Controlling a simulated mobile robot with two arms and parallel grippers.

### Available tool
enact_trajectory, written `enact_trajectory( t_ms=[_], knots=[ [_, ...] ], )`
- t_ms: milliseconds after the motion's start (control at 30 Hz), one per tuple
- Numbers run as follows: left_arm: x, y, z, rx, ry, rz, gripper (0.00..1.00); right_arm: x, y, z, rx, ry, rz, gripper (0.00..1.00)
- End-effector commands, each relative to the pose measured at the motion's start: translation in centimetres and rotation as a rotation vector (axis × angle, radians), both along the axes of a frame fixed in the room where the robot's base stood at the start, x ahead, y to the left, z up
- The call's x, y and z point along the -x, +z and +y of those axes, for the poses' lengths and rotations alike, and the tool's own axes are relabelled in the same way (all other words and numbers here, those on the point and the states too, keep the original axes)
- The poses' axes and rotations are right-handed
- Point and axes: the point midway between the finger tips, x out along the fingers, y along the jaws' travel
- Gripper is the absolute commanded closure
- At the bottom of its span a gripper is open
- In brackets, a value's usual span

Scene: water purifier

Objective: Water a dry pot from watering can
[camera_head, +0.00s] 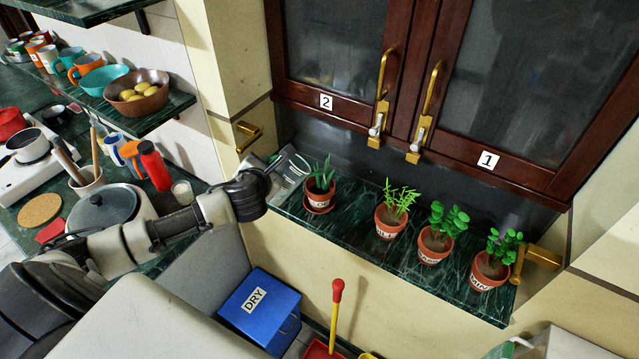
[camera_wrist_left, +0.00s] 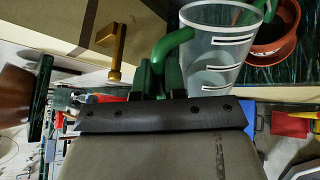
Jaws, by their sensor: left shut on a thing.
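My left gripper (camera_wrist_left: 158,80) is shut on the green handle of a clear watering can (camera_wrist_left: 215,50) with white marks. In the head view the can (camera_head: 292,166) is at the end of my left arm, at the left end of the green marble shelf (camera_head: 350,230), partly hidden. I cannot tell its water level. Four labelled terracotta pots stand in a row: the leftmost pot (camera_head: 319,199) on a saucer, then a second pot (camera_head: 388,224), a third pot (camera_head: 430,246) and a fourth pot (camera_head: 487,270). The leftmost pot also shows beside the can in the wrist view (camera_wrist_left: 275,35). My right gripper is not in view.
Wooden cabinet doors (camera_head: 340,60) with gold handles hang above the pots. A gold bracket (camera_head: 247,135) juts out left of the can. A blue box labelled DRY (camera_head: 262,308) stands below. A counter with a grey pot (camera_head: 105,207) lies left.

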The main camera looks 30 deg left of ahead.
Motion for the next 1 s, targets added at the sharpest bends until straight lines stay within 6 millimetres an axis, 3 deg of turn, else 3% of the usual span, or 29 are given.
enact_trajectory(
  t_ms=[833, 1000],
  knots=[
    [-0.2, 0.3, -0.2, -0.014, -0.001, 0.015, 1.00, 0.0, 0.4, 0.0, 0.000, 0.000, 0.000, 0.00],
    [1.2, -3.3, 1.0, 0.080, -0.002, -0.094, 1.00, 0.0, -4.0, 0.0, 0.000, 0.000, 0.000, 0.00]
  ],
)
